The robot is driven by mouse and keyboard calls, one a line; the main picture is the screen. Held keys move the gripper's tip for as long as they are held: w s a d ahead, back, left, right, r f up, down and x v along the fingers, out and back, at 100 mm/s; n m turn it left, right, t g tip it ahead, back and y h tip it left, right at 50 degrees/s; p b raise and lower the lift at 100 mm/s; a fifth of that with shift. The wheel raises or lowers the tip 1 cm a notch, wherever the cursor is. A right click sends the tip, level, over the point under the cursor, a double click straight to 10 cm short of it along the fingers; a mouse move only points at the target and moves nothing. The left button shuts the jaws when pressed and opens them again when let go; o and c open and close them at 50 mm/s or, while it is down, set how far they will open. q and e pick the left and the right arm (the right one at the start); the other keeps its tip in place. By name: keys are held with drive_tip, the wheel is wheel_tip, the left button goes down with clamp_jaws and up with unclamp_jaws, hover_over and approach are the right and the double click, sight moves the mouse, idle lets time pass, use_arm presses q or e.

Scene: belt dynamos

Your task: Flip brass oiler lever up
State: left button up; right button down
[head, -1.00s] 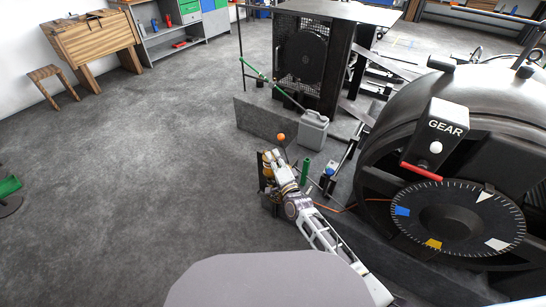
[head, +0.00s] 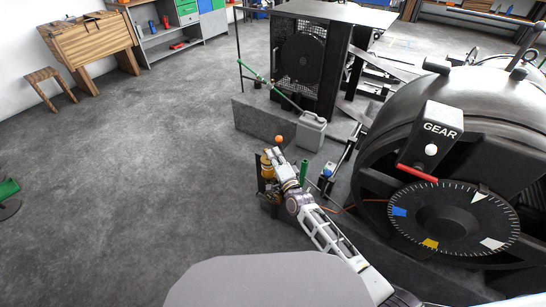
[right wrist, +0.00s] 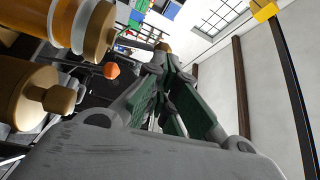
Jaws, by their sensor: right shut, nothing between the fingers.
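The brass oiler (head: 266,168) shows as a small yellow-brass body just left of my right gripper in the head view. In the right wrist view its amber and brass cylinders (right wrist: 62,22) fill the upper left, close beside the fingers. My right gripper (head: 274,152) is shut and empty; its green-padded fingers meet in the right wrist view (right wrist: 164,62). A small brass tip (right wrist: 163,47) shows just beyond the fingertips; I cannot tell whether it is the lever or whether they touch. My left gripper is out of view.
An orange ball (head: 279,139) stands just past the gripper. A green cylinder (head: 304,168) and a grey jerrycan (head: 312,131) are to its right. The large GEAR-labelled machine (head: 440,130) blocks the right side. Open floor (head: 150,170) lies to the left.

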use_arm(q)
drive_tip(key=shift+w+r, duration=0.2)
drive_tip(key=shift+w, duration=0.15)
use_arm(e)
drive_tip(key=shift+s, duration=0.15)
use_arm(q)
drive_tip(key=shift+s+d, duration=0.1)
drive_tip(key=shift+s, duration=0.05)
use_arm(e)
drive_tip(key=v, duration=1.1)
drive_tip(key=shift+s, duration=0.3)
drive_tip(key=shift+d, duration=0.15)
idle(0.4)
